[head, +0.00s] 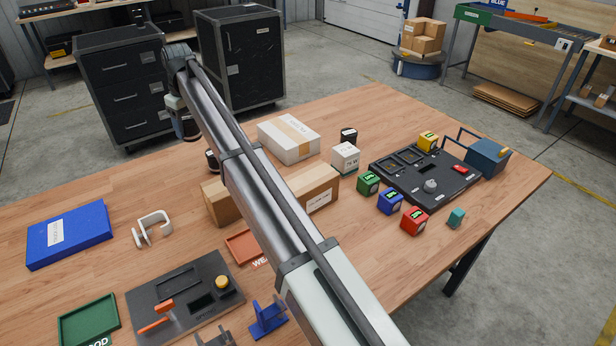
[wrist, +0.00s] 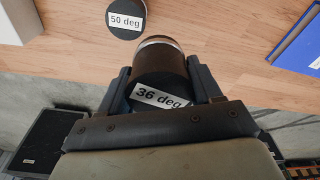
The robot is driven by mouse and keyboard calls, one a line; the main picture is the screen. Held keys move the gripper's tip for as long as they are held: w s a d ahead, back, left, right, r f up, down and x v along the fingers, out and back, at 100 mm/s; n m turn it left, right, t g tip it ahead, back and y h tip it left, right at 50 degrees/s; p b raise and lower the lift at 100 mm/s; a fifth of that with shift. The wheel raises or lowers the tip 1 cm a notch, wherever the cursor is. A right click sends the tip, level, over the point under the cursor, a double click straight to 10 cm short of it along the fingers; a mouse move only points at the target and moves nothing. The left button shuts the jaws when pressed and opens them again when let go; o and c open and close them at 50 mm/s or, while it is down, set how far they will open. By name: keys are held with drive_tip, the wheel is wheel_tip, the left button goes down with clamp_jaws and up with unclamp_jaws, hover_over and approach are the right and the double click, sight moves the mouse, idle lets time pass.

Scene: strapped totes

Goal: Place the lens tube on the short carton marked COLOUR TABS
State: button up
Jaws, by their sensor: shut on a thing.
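My gripper (wrist: 165,75) is shut on a dark cylinder with a pale ring, the lens tube (wrist: 160,68), whose label reads "36 deg". In the head view the tube (head: 189,128) is held out beyond the table's far edge. A second dark cylinder marked "50 deg" (wrist: 126,18) stands on the table, apart from my gripper. A pale, taped carton (head: 288,138) and a brown carton (head: 318,191) lie on the table; my arm partly covers the brown one. Their labels are too small to read, so I cannot tell which says COLOUR TABS.
A white cube (head: 345,156), another dark round object (head: 348,135), and green (head: 368,183), blue (head: 390,201) and red (head: 414,220) blocks stand right of the cartons. A black panel (head: 425,175) lies beyond them. A blue box (head: 68,233) and white bracket (head: 153,227) are left.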

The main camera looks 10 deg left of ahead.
drive_tip(key=w+d+r+m, duration=0.1)
drive_tip(key=w+d+r, duration=0.15)
drive_tip(key=d, duration=0.45)
drive_tip(key=w+d+r+m, duration=0.1)
drive_tip(key=w+d+r, duration=0.15)
drive_tip(key=d, duration=0.45)
drive_tip(key=d+r+m, duration=0.1)
drive_tip(key=d+r, duration=0.1)
drive_tip(key=d, duration=0.9)
drive_tip(key=m, duration=0.3)
hover_over(308, 176)
drive_tip(key=shift+s+d+f, duration=0.1)
drive_tip(key=shift+f, duration=2.6)
drive_tip(key=shift+s+d+f, duration=0.1)
drive_tip(key=shift+f, duration=2.6)
drive_tip(key=o, duration=1.3)
drive_tip(key=shift+f, duration=0.15)
drive_tip(key=shift+c, duration=0.2)
